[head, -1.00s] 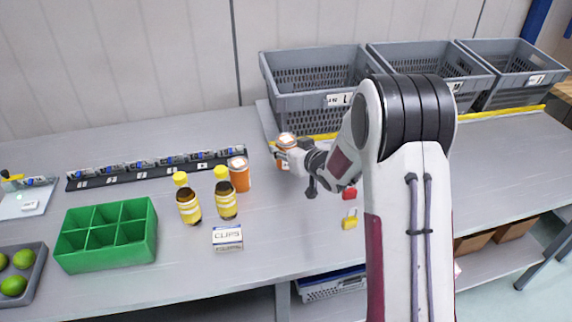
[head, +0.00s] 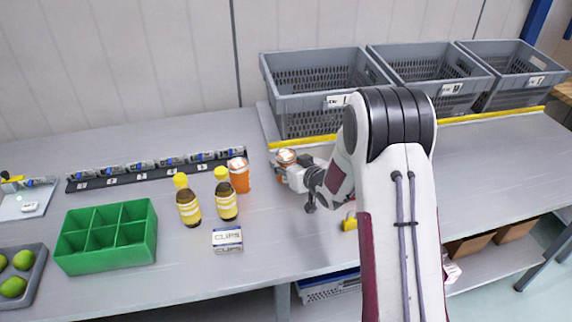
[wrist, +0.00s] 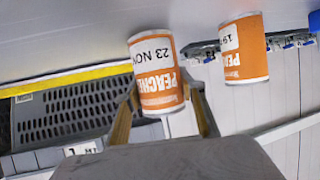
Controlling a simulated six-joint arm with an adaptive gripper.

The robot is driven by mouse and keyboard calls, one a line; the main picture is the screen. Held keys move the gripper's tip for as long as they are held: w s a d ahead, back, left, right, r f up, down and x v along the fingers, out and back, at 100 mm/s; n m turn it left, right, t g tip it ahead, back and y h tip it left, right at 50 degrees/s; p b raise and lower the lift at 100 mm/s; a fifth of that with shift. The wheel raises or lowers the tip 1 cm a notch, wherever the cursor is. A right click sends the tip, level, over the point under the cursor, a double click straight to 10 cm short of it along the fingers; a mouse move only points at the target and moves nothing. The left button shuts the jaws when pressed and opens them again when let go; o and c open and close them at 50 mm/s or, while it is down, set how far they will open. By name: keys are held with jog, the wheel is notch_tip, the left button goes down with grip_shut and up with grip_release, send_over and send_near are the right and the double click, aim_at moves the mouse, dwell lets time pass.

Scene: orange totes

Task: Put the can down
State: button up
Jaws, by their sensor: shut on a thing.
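My gripper (head: 282,172) is shut on an orange and white can (head: 287,157), right of the middle of the bench and in front of the grey crates. In the wrist view the same can (wrist: 157,75) sits between the two fingers, with a label reading "PEACHE…" and "23 NOV". That view is upside down. The can looks about upright and low over the bench; I cannot tell whether its base touches, since the gripper hides part of it. A second like can (head: 239,175) stands on the bench to the left, also seen in the wrist view (wrist: 243,50).
Two brown bottles with yellow caps (head: 189,203) and a clips box (head: 228,239) stand left and in front. A grey crate (head: 318,62) is behind, beyond a yellow edge strip (head: 305,141). A green divided box (head: 107,239) is farther left. A yellow padlock (head: 349,222) is partly hidden by my arm.

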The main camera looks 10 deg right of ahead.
jog(key=shift+f, duration=0.3)
jog(key=shift+f, duration=0.2)
jog(key=o, duration=1.4)
jog(key=shift+c, duration=0.2)
jog(key=shift+r, duration=0.2)
jog(key=v, duration=1.2)
jog(key=shift+f, duration=0.1)
jog(key=shift+d, duration=0.1)
